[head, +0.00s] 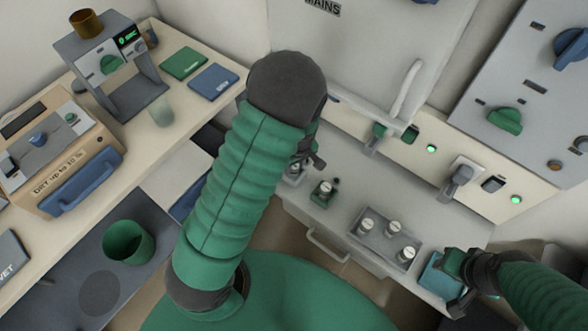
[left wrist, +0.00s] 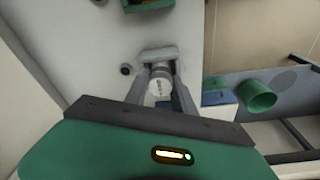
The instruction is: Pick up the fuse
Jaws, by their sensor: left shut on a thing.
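A white, cylindrical fuse (left wrist: 160,88) with a grey end stands between the two fingers of my left gripper (left wrist: 161,97) in the left wrist view. The fingers are shut on it, and a grey holder shows just beyond it. I cannot tell whether the fuse is still seated there. In the head view my left gripper (head: 313,158) is partly hidden by its own arm, above the grey counter. Several other white-topped fuses (head: 367,227) stand in a grey tray (head: 385,242). My right gripper (head: 461,278) is at the lower right; its jaws are unclear.
A small green-based holder (head: 323,192) sits on the counter near my left gripper. The mains cabinet (head: 370,55) with a white handle stands behind. A blue box (head: 438,275) lies by my right gripper. A green cup (head: 128,242) stands at left.

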